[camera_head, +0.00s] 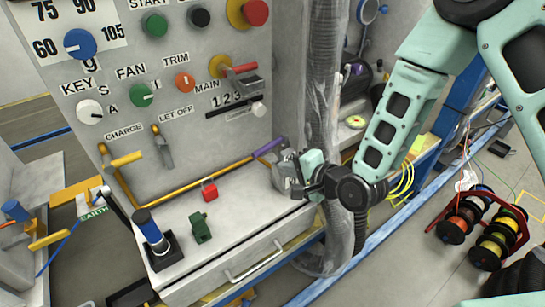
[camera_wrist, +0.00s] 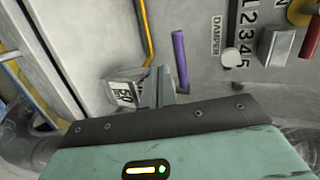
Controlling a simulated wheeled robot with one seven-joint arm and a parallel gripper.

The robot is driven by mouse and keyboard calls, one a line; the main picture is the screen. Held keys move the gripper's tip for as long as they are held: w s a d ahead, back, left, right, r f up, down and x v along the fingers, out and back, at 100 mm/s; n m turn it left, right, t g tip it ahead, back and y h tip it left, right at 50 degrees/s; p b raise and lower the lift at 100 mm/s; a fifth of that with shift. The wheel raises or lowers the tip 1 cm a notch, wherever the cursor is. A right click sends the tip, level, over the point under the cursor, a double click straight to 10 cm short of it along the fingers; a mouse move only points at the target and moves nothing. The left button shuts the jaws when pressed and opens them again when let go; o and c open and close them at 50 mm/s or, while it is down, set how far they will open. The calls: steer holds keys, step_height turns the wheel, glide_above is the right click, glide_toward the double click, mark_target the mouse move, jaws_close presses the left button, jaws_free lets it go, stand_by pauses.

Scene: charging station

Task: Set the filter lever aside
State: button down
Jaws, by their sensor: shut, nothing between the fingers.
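A lever with a purple grip (camera_head: 268,147) is at the lower right of the grey control panel, just above the ledge. It also shows upright in the wrist view (camera_wrist: 180,58). No readable filter label marks it. My gripper (camera_head: 288,172) is at the right end of the ledge, just below and right of the purple lever. In the wrist view my gripper (camera_wrist: 157,88) is shut and empty, its tips left of the lever's lower end. A pale block with a partly hidden label (camera_wrist: 124,92) is beside the fingers; whether they touch it is unclear.
A red block (camera_head: 210,190) and a green block (camera_head: 200,228) stand on the ledge. A ribbed hose (camera_head: 325,100) hangs close behind my gripper. A yellow pipe (camera_wrist: 147,35) runs near the lever.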

mark_target(261, 154)
steer(key=w+a+p, duration=0.1)
steer(key=w+a, duration=0.2)
steer(key=w, duration=0.1)
steer(key=shift+w+a+f, duration=0.1)
steer(key=shift+a, duration=0.3)
steer(key=shift+a, duration=0.1)
steer(key=shift+w+a+b, duration=0.35)
steer(key=shift+a+b, duration=0.05)
steer(key=shift+a, duration=0.15)
steer(key=shift+w+a+b, duration=0.3)
steer(key=shift+a+b, duration=0.05)
steer(key=shift+a, duration=0.2)
steer(key=shift+s, duration=0.1)
